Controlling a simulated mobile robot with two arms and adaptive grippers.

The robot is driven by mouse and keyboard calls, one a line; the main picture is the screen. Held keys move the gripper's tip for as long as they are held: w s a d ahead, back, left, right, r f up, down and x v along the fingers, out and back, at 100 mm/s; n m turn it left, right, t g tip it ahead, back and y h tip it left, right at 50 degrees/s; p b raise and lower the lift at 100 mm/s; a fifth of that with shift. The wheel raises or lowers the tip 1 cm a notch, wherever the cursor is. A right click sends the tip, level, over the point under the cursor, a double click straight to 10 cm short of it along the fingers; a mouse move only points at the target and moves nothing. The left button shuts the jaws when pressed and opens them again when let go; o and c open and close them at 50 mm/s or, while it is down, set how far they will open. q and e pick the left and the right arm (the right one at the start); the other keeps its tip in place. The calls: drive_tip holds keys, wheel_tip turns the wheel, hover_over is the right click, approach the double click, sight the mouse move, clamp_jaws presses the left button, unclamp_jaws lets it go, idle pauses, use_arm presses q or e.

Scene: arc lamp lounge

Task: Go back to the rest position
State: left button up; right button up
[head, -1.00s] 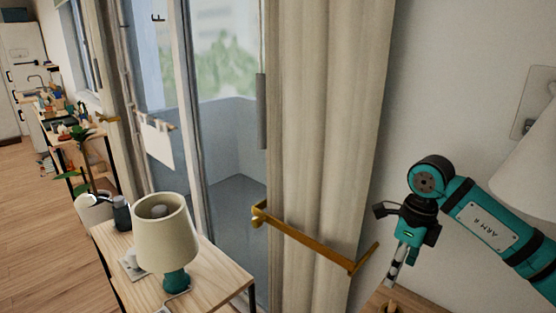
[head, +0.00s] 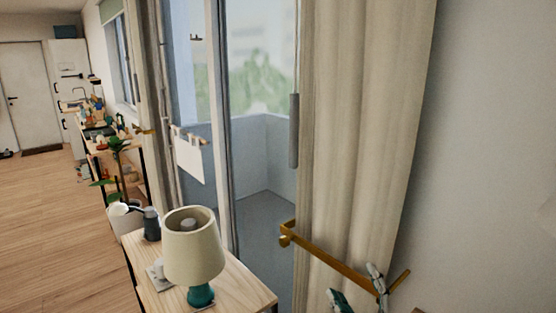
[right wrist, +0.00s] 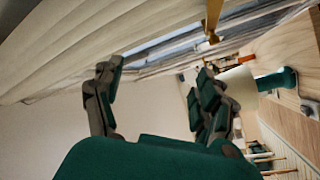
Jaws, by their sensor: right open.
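My right gripper (head: 359,287) shows only in part at the bottom edge of the head view, in front of the curtain and the brass bar. In the right wrist view its two fingers (right wrist: 155,88) stand wide apart with nothing between them. The rest of the right arm is below the frame. My left gripper is in neither current view.
A lamp with a cream shade and teal base (head: 194,247) stands on a small wooden table (head: 235,290). A brass bar (head: 335,264) crosses the beige curtain (head: 350,130). A potted plant (head: 124,217) stands behind the table. Wooden floor (head: 50,230) is clear at left.

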drive_tip(key=s+d+f+m+g+h, duration=0.25)
drive_tip(key=s+f+m+g, duration=0.2)
drive_tip(key=f, duration=0.35)
drive_tip(key=s+d+f+m+g+h, duration=0.25)
drive_tip(key=s+f, duration=0.25)
drive_tip(key=f, duration=0.3)
drive_tip(key=s+f+m+g, duration=0.1)
drive_tip(key=s+f+g, duration=0.2)
drive_tip(key=s, duration=0.3)
drive_tip(key=s+f+m+g+y, duration=0.1)
drive_tip(key=s+f+g, duration=0.2)
drive_tip(key=s, duration=0.3)
drive_tip(key=s+f+m+g, duration=0.1)
drive_tip(key=s+f+g, duration=0.2)
drive_tip(key=s, duration=0.3)
wheel_tip(320, 180, down, 26)
drive_tip(key=g, duration=0.1)
drive_tip(key=s+d+f+g, duration=0.1)
drive_tip(key=s+d+f, duration=0.2)
drive_tip(key=s+f, duration=1.4)
drive_tip(key=shift+s+d+b, duration=0.15)
drive_tip(key=shift+d+b, duration=0.05)
drive_tip(key=shift+b, duration=0.1)
